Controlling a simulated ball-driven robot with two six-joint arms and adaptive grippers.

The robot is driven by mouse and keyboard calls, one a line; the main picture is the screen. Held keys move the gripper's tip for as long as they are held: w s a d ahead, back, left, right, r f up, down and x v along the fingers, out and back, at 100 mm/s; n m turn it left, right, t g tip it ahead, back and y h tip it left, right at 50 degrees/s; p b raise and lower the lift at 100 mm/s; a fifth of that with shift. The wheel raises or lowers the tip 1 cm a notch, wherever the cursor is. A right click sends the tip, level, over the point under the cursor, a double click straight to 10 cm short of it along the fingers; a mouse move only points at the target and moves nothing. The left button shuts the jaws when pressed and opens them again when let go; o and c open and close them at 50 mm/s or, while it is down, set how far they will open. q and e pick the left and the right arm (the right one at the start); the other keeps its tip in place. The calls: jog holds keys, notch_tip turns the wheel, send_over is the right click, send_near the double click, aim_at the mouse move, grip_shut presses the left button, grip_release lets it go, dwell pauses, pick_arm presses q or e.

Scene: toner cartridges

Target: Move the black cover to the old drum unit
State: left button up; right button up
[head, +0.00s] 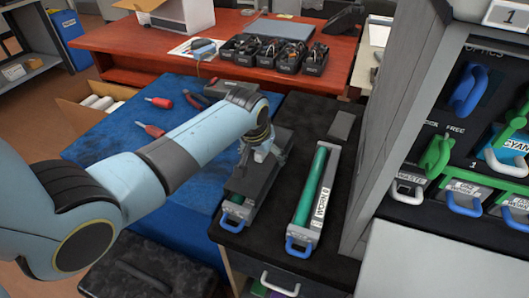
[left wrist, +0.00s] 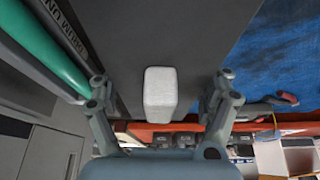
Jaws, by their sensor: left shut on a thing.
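The black cover (head: 258,178) is over the left of two drum units on the dark counter. That left unit (head: 238,209) shows only its front end, a bit of green and a blue handle; the cover hides the rest, and I cannot tell whether the cover rests on it. The second unit (head: 311,198) lies uncovered to the right, with a green drum, white label and blue handle. My left gripper (head: 262,148) is shut on the cover. In the left wrist view, the cover's pale grip block (left wrist: 160,92) sits between the fingers. My right gripper is not in view.
A small dark block (head: 341,124) lies behind the units. A grey cabinet (head: 400,100) with cartridge shelves stands close on the right. Red-handled tools (head: 150,131) lie on the blue mat (head: 110,160). Black bins (head: 275,53) stand on the red bench behind.

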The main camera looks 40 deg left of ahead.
pick_arm(q)
jog(key=shift+f, duration=0.45)
jog(key=shift+f+b, duration=0.15)
jog(key=shift+b, duration=0.15)
jog(key=shift+f+b, duration=0.3)
jog(key=shift+f, duration=0.35)
jog(key=o, duration=1.1)
jog(key=v, duration=1.1)
jog(key=shift+s+d+r, duration=0.1)
jog(key=shift+s+r, duration=0.2)
jog(key=shift+r, duration=0.15)
